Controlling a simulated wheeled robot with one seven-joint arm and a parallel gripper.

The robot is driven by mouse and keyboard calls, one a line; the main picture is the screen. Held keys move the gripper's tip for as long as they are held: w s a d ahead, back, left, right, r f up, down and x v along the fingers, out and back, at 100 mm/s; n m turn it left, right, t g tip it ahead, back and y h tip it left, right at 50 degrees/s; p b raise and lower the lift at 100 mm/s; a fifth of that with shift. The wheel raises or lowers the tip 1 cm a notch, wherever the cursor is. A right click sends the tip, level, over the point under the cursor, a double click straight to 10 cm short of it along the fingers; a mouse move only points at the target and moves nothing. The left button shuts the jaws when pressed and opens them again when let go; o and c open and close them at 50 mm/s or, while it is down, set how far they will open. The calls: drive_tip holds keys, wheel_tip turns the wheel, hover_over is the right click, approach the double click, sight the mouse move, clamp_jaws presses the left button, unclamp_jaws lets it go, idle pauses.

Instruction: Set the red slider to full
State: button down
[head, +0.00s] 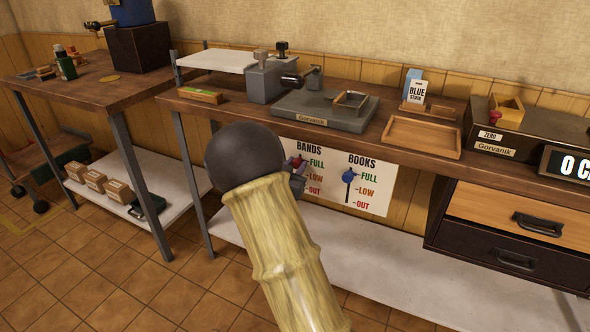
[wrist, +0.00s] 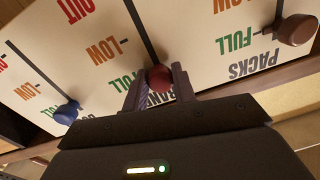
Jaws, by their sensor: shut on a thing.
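The red slider (wrist: 159,78) has a round red knob on a dark slot in a white board (wrist: 180,30). In the wrist view it sits between my gripper's fingers (wrist: 158,88), which are shut on it. It is at the slot's FULL end, beside the green FULL label, which a finger partly covers. In the head view the red slider (head: 297,162) shows small, level with FULL under BANDS. My gripper (head: 298,182) is mostly hidden behind my arm there.
A blue slider (head: 348,176) under BOOKS is near FULL; it also shows in the wrist view (wrist: 67,112). A brown slider (wrist: 296,30) is by PACKS. The board hangs below the wooden bench (head: 400,157), which carries a grey press (head: 330,112) and wooden tray (head: 420,154).

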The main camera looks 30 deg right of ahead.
drive_tip(key=shift+w+r, duration=0.1)
drive_tip(key=shift+r, duration=0.25)
drive_tip(key=c, duration=1.1)
unclamp_jaws()
drive_tip(key=shift+c, duration=0.2)
drive_tip(key=shift+a+f, duration=0.1)
drive_tip(key=shift+s+a, duration=0.2)
drive_tip(key=shift+s, duration=0.1)
drive_tip(key=p+v, duration=0.2)
drive_tip(key=v, duration=1.4)
drive_tip(key=shift+s+a+p, duration=0.25)
drive_tip(key=shift+p, duration=0.05)
